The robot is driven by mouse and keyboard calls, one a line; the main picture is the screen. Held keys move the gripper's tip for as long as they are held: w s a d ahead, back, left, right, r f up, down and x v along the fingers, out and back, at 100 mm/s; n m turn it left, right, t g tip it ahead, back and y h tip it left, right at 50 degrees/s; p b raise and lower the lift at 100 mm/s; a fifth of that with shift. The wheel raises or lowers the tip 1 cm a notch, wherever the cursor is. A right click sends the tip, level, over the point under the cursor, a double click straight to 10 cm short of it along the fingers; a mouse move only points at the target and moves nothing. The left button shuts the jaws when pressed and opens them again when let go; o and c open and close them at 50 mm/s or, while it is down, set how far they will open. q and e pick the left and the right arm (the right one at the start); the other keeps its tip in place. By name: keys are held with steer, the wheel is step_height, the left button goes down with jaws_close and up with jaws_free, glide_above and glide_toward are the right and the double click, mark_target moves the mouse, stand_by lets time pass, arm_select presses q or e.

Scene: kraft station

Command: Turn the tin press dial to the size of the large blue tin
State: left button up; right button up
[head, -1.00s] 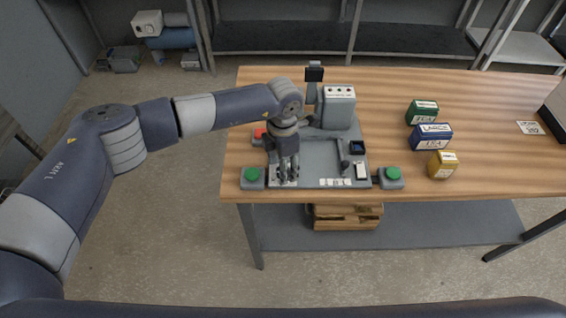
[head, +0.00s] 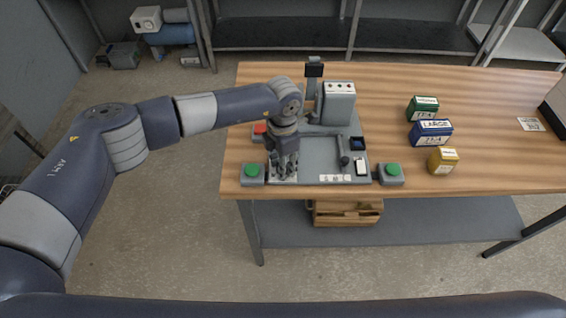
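The tin press (head: 318,146) is a grey machine on the wooden table, with a tall block at the back. My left gripper (head: 284,176) points down at the front left of its base plate, over a light panel. The dial is not clearly visible; the gripper covers that area. I cannot tell whether the fingers touch anything or how far apart they are. The large blue tin (head: 431,133), with a white label reading LARGE, stands to the right, between a green tin (head: 423,108) and a yellow tin (head: 443,161). My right gripper is not in view.
Green buttons stand at the press's front left (head: 252,173) and front right (head: 391,173). A red button (head: 260,130) is behind my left gripper. A small lever (head: 344,149) rises from the plate. A white card (head: 530,124) lies at the right. The table between press and tins is clear.

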arm_select(q)
steer(key=n+b, duration=0.4)
steer(key=n, duration=0.1)
steer(key=shift+f+b, duration=0.25)
steer(key=shift+b, duration=0.15)
steer(key=n+b, duration=0.5)
steer(key=n, duration=0.1)
steer(key=shift+n, duration=0.3)
steer(key=n+b, duration=0.4)
steer(key=n, duration=0.2)
steer(key=shift+b, duration=0.3)
steer(key=n+b, duration=0.1)
steer(key=n, duration=0.1)
steer(key=n+b, duration=0.1)
steer(key=n, duration=0.1)
steer(key=n+b, duration=0.1)
steer(key=shift+r+n, duration=0.25)
steer(key=shift+n, duration=0.15)
steer(key=o, duration=1.1)
